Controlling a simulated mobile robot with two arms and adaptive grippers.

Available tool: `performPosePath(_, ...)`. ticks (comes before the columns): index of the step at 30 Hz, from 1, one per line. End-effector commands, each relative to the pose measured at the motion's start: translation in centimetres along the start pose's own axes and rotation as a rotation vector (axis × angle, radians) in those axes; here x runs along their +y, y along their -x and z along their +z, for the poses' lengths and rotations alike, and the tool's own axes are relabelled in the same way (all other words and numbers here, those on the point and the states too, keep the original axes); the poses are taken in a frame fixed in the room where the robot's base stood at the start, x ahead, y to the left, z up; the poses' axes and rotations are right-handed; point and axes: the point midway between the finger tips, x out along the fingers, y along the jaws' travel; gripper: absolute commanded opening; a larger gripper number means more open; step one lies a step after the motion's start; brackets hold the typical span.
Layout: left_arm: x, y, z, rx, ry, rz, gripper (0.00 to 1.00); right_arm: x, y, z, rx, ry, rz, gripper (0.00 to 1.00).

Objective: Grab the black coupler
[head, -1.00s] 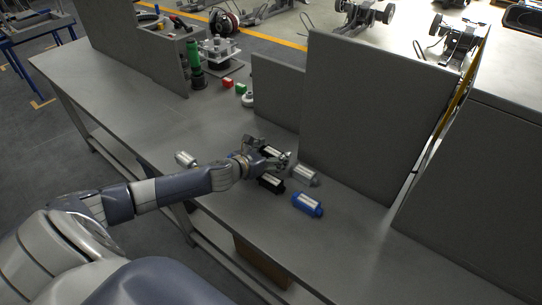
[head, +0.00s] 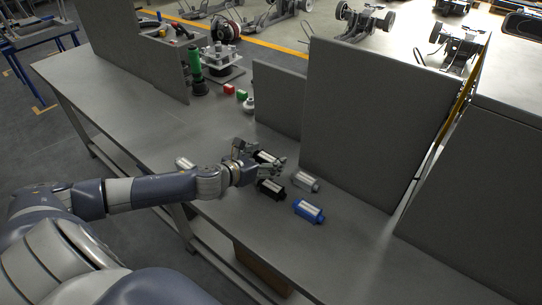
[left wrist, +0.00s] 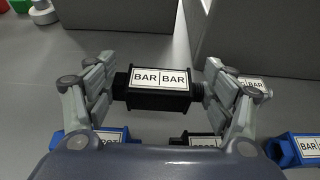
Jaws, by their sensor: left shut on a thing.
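A black coupler (left wrist: 160,77) with a white "BAR | BAR" label lies between the two fingers of my left gripper (left wrist: 158,88) in the left wrist view. The fingers press on its two ends, so the gripper is shut on it. In the head view my left gripper (head: 262,163) is low over the bench and partly covers this coupler (head: 265,156). I cannot tell whether the coupler touches the bench. A second black coupler (head: 270,188) lies just in front of the gripper and shows partly in the left wrist view (left wrist: 196,139). My right gripper is not in view.
A blue coupler (head: 308,211) and a silver one (head: 305,181) lie to the right, a silver one (head: 185,163) to the left. Another blue one (left wrist: 85,137) shows in the wrist view. A tall grey panel (head: 375,120) stands behind. The front-left bench (head: 110,100) is clear.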

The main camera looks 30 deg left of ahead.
Motion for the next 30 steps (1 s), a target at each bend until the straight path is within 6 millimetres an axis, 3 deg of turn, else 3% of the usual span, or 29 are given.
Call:
performPosePath(12,-0.7,4.2,-1.3,0.000,-0.003,-0.002,0.38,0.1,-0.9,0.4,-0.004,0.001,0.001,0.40)
performPosePath(30,-1.5,9.1,-2.7,0.001,-0.002,-0.004,0.38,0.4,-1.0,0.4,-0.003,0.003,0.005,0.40)
